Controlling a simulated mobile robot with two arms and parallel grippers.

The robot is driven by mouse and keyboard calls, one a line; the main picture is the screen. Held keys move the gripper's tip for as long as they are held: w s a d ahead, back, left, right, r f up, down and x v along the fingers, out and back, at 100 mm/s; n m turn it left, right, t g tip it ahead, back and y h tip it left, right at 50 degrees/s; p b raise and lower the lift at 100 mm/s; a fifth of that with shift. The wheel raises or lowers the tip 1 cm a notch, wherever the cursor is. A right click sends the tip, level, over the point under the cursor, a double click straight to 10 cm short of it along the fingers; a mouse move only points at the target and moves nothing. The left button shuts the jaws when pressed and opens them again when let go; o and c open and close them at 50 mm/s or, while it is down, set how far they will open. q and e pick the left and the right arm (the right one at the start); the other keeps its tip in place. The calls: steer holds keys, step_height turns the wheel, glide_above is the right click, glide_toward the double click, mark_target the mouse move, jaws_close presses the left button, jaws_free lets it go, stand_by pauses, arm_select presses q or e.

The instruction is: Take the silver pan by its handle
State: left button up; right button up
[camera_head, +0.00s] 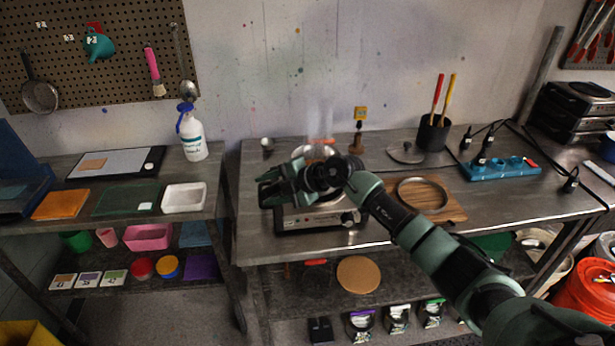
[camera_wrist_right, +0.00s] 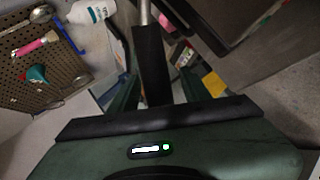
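A hotplate (camera_head: 318,219) stands on the middle workbench, with faint steam rising above it. A silver rim (camera_head: 318,149), likely the pan's, shows just behind my right arm; most of the pan is hidden. My right gripper (camera_head: 268,187) is over the left part of the hotplate. In the right wrist view, a black handle (camera_wrist_right: 151,65) with a silver neck (camera_wrist_right: 144,12) lies between the two green fingers of my right gripper (camera_wrist_right: 158,88). Gaps show on both sides of the handle, so the fingers look open around it. My left gripper is not in view.
A wooden board with a round pan-like ring (camera_head: 423,194) lies right of the hotplate. A lid (camera_head: 406,152), a black cup with sticks (camera_head: 433,133) and a blue power strip (camera_head: 499,168) stand farther right. A spray bottle (camera_head: 193,137) and white tray (camera_head: 184,198) are on the left bench.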

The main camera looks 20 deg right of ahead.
jaws_close()
steer(key=shift+w+r, duration=0.1)
steer(key=shift+r, duration=0.1)
steer(key=shift+r, duration=0.1)
